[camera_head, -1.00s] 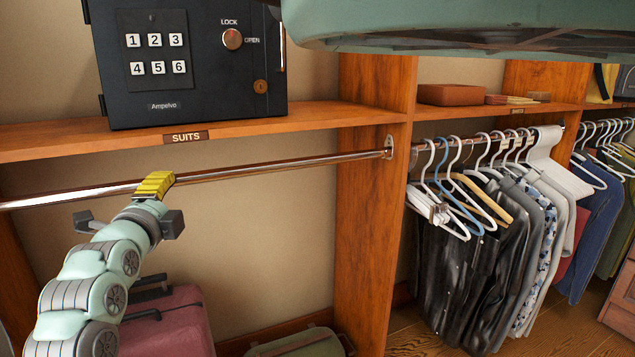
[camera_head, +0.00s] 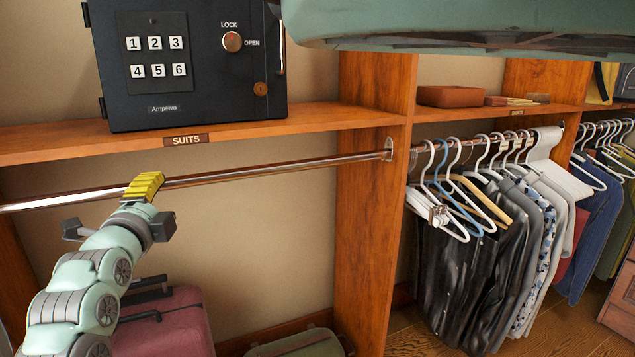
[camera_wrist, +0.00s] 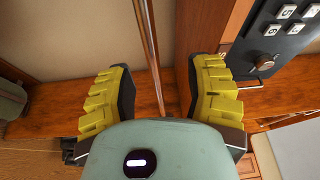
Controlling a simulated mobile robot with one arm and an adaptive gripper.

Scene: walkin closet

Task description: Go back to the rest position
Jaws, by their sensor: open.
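My gripper (camera_head: 146,186) is at the left of the head view, at the end of my pale green arm, just in front of the bare metal rail (camera_head: 270,171) under the "SUITS" shelf. In the wrist view my gripper (camera_wrist: 161,92) shows two yellow ribbed fingers spread wide apart. Nothing is held between them. The rail (camera_wrist: 150,55) runs in the gap between the fingers in that view; whether it touches them I cannot tell.
A black safe (camera_head: 195,90) stands on the wooden shelf (camera_head: 330,115) above the rail. A pink suitcase (camera_head: 175,325) and a green bag (camera_head: 300,345) are below. An upright panel (camera_head: 368,240) separates clothes on hangers (camera_head: 480,240) at the right.

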